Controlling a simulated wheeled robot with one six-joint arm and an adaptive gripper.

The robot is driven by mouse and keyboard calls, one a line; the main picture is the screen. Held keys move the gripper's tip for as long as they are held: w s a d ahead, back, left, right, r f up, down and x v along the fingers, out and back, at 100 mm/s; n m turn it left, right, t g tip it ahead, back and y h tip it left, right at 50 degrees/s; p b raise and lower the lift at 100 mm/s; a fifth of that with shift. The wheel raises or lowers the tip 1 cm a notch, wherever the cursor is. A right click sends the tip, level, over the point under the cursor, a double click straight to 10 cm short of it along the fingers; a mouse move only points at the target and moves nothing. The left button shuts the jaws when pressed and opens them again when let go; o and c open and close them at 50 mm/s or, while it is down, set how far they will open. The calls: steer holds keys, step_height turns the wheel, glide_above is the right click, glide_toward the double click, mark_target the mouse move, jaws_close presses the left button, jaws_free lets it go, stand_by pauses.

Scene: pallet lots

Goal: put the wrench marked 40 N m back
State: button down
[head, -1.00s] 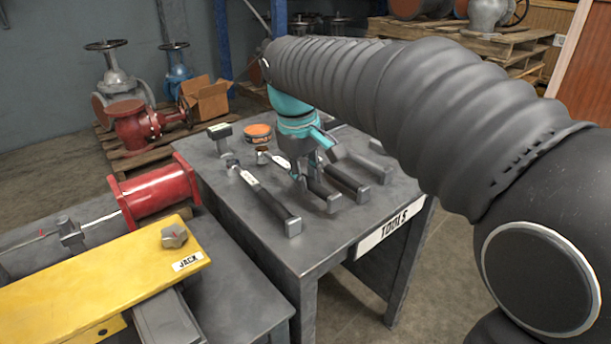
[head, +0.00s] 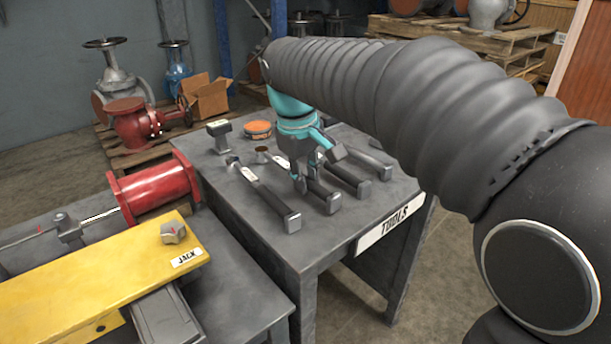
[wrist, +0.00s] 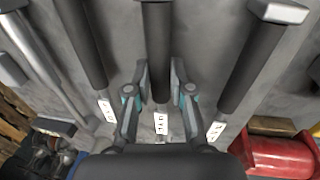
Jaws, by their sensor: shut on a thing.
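A wrench with a dark handle (head: 324,196) lies on the grey tools table, second from the left in the head view. In the wrist view the same wrench (wrist: 158,45) runs down the middle, with a small white label too small to read surely. My gripper (head: 305,182) is low over the table, shut on this wrench. In the wrist view its two fingers (wrist: 160,85) stand on either side of the handle. The wrench's far part is hidden behind my gripper in the head view.
A labelled wrench (head: 270,200) lies to the left and another wrench (head: 348,180) to the right, both close by. The table (head: 300,250) bears a TOOLS sign. An orange-topped tin (head: 258,129) stands at the back. A red cylinder (head: 155,190) and yellow jack (head: 100,275) are at left.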

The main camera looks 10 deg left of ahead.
steer(key=shift+f, duration=0.15)
steer(key=c, duration=0.9)
jaws_free()
steer(key=shift+c, duration=0.2)
step_height(320, 180, up, 12)
steer(key=s+a+f, duration=0.1)
steer(key=s, duration=0.1)
steer(key=s+d+f+m+t+y, duration=0.1)
steer(key=s+d+f+m, duration=0.15)
steer(key=d, duration=0.45)
steer(key=s+d+f+m, duration=0.1)
steer(key=s+d+m, duration=0.15)
steer(key=d, duration=0.55)
steer(key=s+d+f+m+t, duration=0.2)
steer(key=s+d+f+m, duration=0.3)
steer(key=s+d+f, duration=0.5)
step_height(320, 180, down, 3)
steer(key=s+p, duration=0.1)
steer(key=s, duration=0.1)
steer(key=shift+s+d+t, duration=0.3)
steer(key=shift+s+t, duration=0.1)
